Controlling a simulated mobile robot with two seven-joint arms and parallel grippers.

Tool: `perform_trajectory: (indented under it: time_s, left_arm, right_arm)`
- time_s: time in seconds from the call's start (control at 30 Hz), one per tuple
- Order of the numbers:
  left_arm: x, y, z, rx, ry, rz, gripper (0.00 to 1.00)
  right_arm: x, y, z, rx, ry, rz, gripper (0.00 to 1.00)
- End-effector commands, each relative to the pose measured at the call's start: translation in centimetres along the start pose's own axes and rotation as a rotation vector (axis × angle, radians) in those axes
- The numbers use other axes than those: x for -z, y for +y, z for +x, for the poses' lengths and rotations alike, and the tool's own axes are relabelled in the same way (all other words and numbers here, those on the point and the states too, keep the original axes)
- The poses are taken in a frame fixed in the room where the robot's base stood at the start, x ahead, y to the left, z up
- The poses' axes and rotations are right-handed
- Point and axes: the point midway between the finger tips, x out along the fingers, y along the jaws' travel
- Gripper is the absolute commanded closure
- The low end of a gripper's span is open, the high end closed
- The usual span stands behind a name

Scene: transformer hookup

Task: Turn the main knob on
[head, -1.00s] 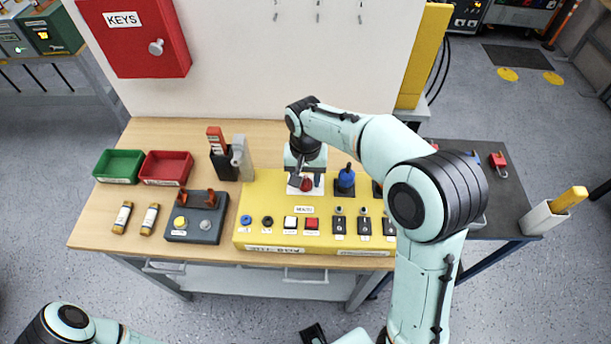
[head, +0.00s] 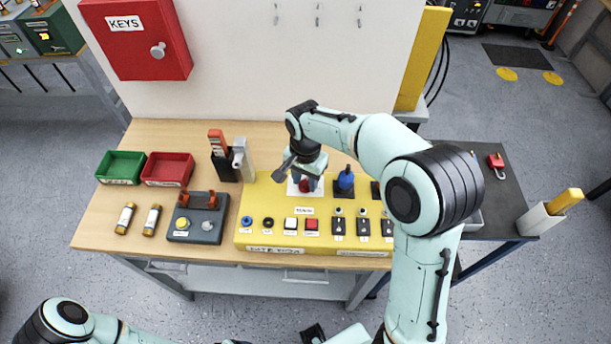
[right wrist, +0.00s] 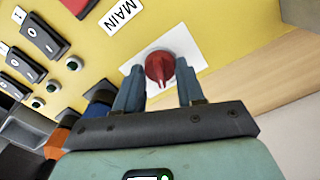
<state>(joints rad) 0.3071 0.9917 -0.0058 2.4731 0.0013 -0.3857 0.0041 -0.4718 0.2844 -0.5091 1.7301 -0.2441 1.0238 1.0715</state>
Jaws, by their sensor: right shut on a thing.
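The red main knob (head: 305,186) stands on a white plate at the back of the yellow control panel (head: 262,205). The right wrist view shows the knob (right wrist: 160,68) with a raised ridge, beside the label MAIN (right wrist: 121,14). My right gripper (head: 304,180) is over the knob, pointing down. In the right wrist view the two fingers of this gripper (right wrist: 159,82) are on either side of the knob, shut on it. Whether the knob stands at on or off cannot be read.
A blue knob (head: 345,180) stands close to the right of the red one. Push buttons and switches line the panel's front. A grey box with levers (head: 196,222), a green bin (head: 121,167) and a red bin (head: 168,169) are on the table at left.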

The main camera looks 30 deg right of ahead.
Motion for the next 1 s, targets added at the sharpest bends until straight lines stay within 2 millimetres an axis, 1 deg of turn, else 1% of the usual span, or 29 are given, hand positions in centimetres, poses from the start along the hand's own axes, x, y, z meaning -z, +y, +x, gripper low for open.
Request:
perform_trajectory:
  time_s: [0.7, 1.0]
  left_arm:
    - [0.9, 1.0, -1.9, -0.005, 0.014, 0.005, 0.29]
    - [1.3, 1.4, -2.6, -0.007, 0.019, 0.007, 0.29]
  right_arm:
    - [0.1, -0.1, -0.2, 0.003, 0.001, 0.680, 0.92]
    - [0.1, -0.1, -0.2, 0.004, 0.001, 0.931, 0.92]
